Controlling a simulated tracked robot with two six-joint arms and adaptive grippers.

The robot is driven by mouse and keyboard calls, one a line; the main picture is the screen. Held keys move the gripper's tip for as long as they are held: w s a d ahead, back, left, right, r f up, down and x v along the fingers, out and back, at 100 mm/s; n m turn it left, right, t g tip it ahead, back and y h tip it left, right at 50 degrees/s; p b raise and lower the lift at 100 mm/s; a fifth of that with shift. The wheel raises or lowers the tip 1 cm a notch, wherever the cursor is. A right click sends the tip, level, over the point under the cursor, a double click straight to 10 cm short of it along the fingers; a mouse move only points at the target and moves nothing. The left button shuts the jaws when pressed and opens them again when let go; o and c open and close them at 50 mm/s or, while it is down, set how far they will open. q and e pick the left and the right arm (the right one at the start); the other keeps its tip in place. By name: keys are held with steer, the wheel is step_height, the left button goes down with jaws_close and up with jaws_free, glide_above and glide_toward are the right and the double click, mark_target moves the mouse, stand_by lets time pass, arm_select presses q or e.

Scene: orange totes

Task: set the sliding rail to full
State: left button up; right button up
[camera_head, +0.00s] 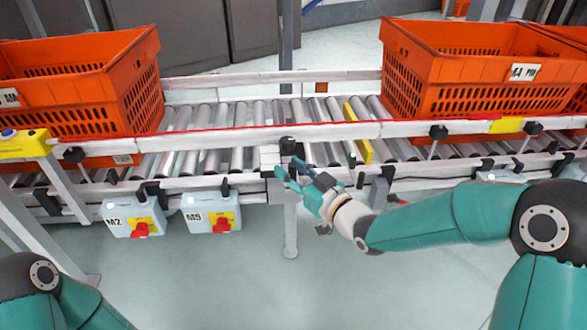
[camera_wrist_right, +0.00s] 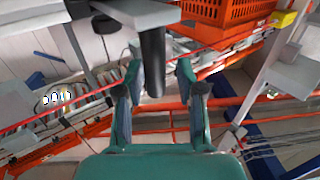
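The rail (camera_head: 230,136), long and white with a red top edge, runs along the near side of a roller conveyor. Black knobs sit along it, one of them (camera_head: 287,145) near the middle. My right gripper (camera_head: 291,168) is just below this middle knob. In the right wrist view the right gripper (camera_wrist_right: 160,82) is open, and a dark rod (camera_wrist_right: 152,60) stands between its fingers with gaps on both sides. I cannot tell for sure which part of the rail this rod is. My left gripper is out of view; only part of my left arm shows at the lower left.
Orange totes stand on the conveyor at left (camera_head: 75,85) and right (camera_head: 455,70). A yellow bar (camera_head: 358,133) crosses the rollers between them. Switch boxes M2 (camera_head: 118,221) and M5 (camera_head: 196,201) hang below the frame. A support leg (camera_head: 290,228) stands under the gripper. The floor in front is clear.

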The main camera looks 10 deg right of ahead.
steer(key=shift+w, duration=0.1)
steer(key=shift+d, duration=0.1)
steer(key=shift+s+d, duration=0.1)
steer(key=shift+s, duration=0.1)
steer(key=v, duration=1.1)
steer(key=shift+s, duration=0.3)
steer(key=shift+f, duration=0.1)
